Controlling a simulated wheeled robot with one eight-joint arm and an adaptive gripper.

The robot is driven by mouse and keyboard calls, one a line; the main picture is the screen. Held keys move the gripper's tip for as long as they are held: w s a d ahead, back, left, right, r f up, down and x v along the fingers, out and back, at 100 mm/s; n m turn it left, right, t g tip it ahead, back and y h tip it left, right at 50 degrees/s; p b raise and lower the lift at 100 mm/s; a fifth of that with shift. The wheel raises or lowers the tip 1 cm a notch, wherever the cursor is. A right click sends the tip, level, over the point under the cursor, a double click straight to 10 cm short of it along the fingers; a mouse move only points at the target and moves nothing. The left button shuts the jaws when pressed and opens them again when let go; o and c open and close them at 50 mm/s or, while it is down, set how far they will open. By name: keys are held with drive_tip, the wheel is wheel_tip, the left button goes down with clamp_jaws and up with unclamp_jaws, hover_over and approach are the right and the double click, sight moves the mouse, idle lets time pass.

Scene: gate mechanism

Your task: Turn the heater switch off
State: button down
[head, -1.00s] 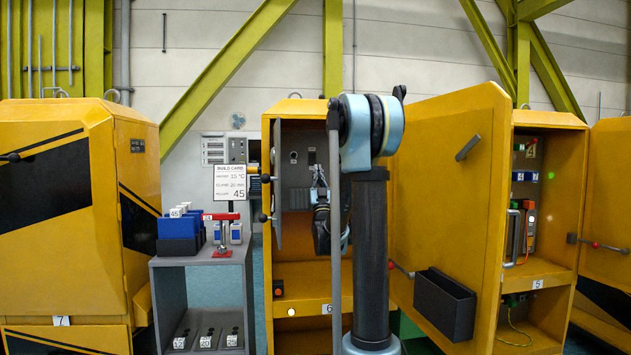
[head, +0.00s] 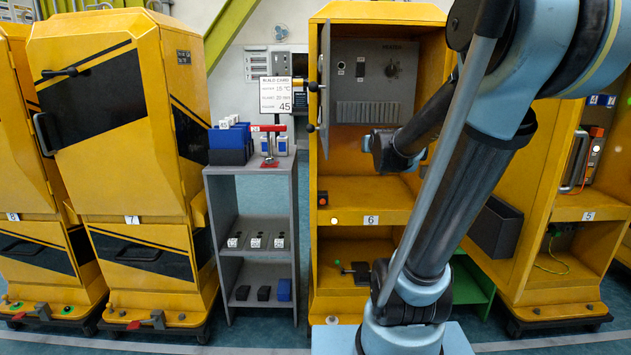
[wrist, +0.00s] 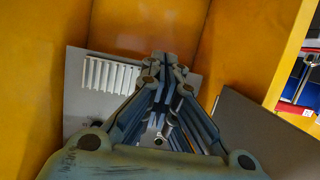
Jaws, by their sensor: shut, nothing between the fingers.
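The grey heater panel (head: 350,95) stands at the back of the open yellow cabinet numbered 6. It carries a small dark switch (head: 360,68), a dark round knob (head: 391,70) to its right and a vent grille (head: 367,112) below. In the head view my wrist is in front of the cabinet opening, below the knob, and the fingertips are hard to make out.
The cabinet's door (head: 324,85) stands open at the left of the opening. A grey shelf cart (head: 246,170) with blue blocks and a build card (head: 275,95) stands left of it. An open cabinet 5 (head: 578,215) and a dark door bin (head: 495,228) are at the right.

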drive_tip(key=s+f+g, duration=0.4)
drive_tip(key=s+f, duration=0.3)
drive_tip(key=s, duration=0.4)
drive_tip(key=s+f+g, duration=0.4)
drive_tip(key=s+f, duration=0.3)
drive_tip(key=s, duration=0.5)
drive_tip(key=s+f+g, duration=0.4)
drive_tip(key=s+f, duration=0.4)
drive_tip(key=s, duration=0.3)
drive_tip(key=shift+s+d, duration=0.15)
drive_tip(key=shift+f, duration=0.1)
drive_tip(key=shift+w+f+g, duration=0.15)
drive_tip(key=shift+w+g, duration=0.15)
drive_tip(key=shift+w, duration=0.15)
